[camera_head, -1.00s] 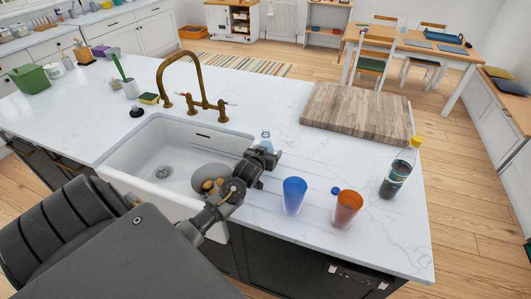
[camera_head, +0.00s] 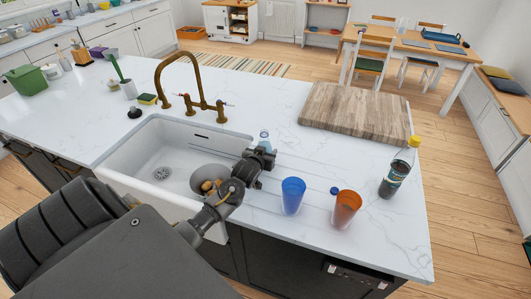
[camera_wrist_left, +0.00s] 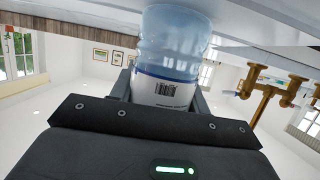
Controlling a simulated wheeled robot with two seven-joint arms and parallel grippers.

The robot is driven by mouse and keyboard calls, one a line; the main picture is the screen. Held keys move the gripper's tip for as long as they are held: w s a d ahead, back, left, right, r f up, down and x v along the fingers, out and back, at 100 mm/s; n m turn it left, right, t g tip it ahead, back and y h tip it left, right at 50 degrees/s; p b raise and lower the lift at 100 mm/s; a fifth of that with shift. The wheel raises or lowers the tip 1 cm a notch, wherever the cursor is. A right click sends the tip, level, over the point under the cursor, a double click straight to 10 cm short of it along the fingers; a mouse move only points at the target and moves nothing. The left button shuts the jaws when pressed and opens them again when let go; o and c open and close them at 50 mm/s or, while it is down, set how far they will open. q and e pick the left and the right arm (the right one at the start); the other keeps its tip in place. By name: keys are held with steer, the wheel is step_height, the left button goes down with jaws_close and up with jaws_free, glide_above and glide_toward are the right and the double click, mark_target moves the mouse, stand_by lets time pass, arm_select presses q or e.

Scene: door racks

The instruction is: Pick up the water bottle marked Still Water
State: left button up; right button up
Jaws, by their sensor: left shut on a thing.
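A clear bluish plastic bottle (camera_head: 264,137) is at the sink's right side, mostly hidden behind my left gripper (camera_head: 262,157) in the head view. In the left wrist view the bottle (camera_wrist_left: 175,45) stands between the fingers of my left gripper (camera_wrist_left: 160,100), which is shut on it. Its white label has a blue edge and a barcode; no name can be read. I cannot tell whether its base touches the counter. My right gripper is in neither view.
A blue cup (camera_head: 293,196) and an orange cup (camera_head: 346,208) stand right of the gripper. A yellow-capped bottle (camera_head: 399,170) with dark contents is farther right. A wooden board (camera_head: 355,112) lies behind. The sink (camera_head: 170,165) and brass tap (camera_head: 195,104) are left of the bottle.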

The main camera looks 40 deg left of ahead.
arm_select(q)
steer(key=shift+r+b, duration=0.7)
steer(key=shift+r, duration=0.45)
steer(key=s+r, duration=0.1)
steer(key=r, duration=0.1)
steer(key=s+r+b, duration=0.1)
steer(key=s+r, duration=0.1)
steer(key=s+d+r, duration=0.1)
steer(key=r, duration=0.1)
steer(key=shift+s+r, duration=0.1)
steer(key=shift+s, duration=0.25)
steer(key=b, duration=0.2)
glide_toward(262, 139)
steer(key=shift+s+a+r, duration=0.15)
steer(key=shift+s+r, duration=0.1)
steer(key=shift+s, duration=0.15)
steer(key=shift+s+a+r, duration=0.2)
steer(key=shift+s+r, duration=0.05)
steer(key=shift+s, duration=0.15)
steer(key=shift+s, duration=0.1)
